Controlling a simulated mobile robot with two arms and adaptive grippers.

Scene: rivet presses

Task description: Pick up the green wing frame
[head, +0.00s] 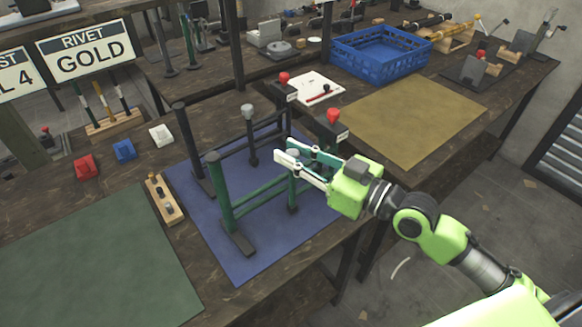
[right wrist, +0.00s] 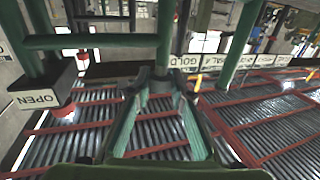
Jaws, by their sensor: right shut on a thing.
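The green wing frame (head: 225,199) stands upright on the blue mat (head: 245,262), with two posts, crossbars and dark feet. My right gripper (head: 293,160) reaches in from the right and is shut on the frame's right post near its top. In the right wrist view, the gripper's fingers (right wrist: 163,92) close around a green post (right wrist: 167,35), and a green crossbar (right wrist: 90,41) runs left from it. The fingers hide part of the post. My left gripper is not in view.
A dark frame (head: 188,140) stands just behind on the same mat. Red-knobbed levers (head: 333,116) (head: 284,79) stand near the gripper; one box reads OPEN (right wrist: 38,98). A wooden block with pegs (head: 164,200) lies left. The green mat (head: 90,265) and yellow mat (head: 415,115) are bare.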

